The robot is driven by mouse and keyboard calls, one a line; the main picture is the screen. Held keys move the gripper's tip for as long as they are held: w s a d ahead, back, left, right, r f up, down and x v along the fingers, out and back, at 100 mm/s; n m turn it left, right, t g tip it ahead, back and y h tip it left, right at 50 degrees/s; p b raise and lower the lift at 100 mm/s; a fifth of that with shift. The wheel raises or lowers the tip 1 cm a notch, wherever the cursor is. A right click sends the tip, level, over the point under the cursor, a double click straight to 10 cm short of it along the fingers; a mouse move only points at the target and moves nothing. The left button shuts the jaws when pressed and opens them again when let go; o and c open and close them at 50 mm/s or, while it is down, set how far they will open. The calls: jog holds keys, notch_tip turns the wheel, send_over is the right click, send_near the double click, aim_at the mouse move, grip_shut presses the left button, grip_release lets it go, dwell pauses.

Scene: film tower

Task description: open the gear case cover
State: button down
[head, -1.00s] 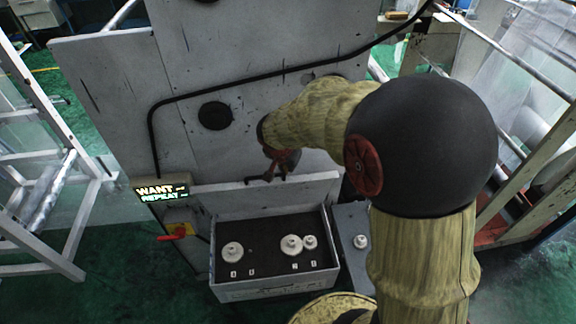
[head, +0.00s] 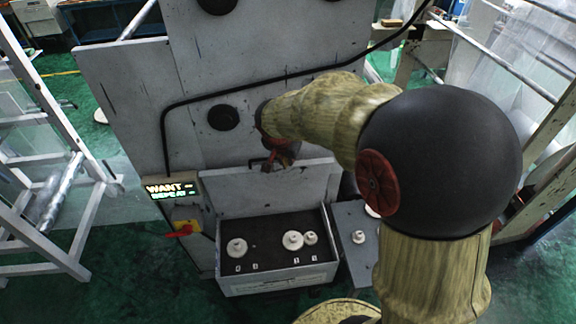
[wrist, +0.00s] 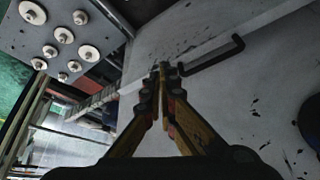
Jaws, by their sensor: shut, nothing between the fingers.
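The gear case (head: 278,284) is an open-topped grey box at the foot of the machine. Its grey cover (head: 235,190) stands raised along the back edge, leaning near the machine front; its pale face fills much of the wrist view (wrist: 225,90). White gears (head: 237,247) show on the dark floor inside. A black bent handle (head: 256,162) sits at the cover's top edge and shows in the wrist view (wrist: 215,54). My gripper (wrist: 164,70) is shut and empty, its tips beside the handle's near end; I cannot tell whether they touch. In the head view my gripper (head: 274,161) is partly hidden.
A lit sign (head: 171,188) and a red switch handle (head: 179,231) are left of the case. A grey plate with a gear (head: 358,237) is to its right. White frames (head: 45,130) stand at far left. A black cable (head: 240,87) crosses the machine panel.

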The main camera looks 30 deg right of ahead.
jog(key=shift+s+a+r, duration=0.15)
jog(key=shift+s+r, duration=0.05)
jog(key=shift+r, duration=0.15)
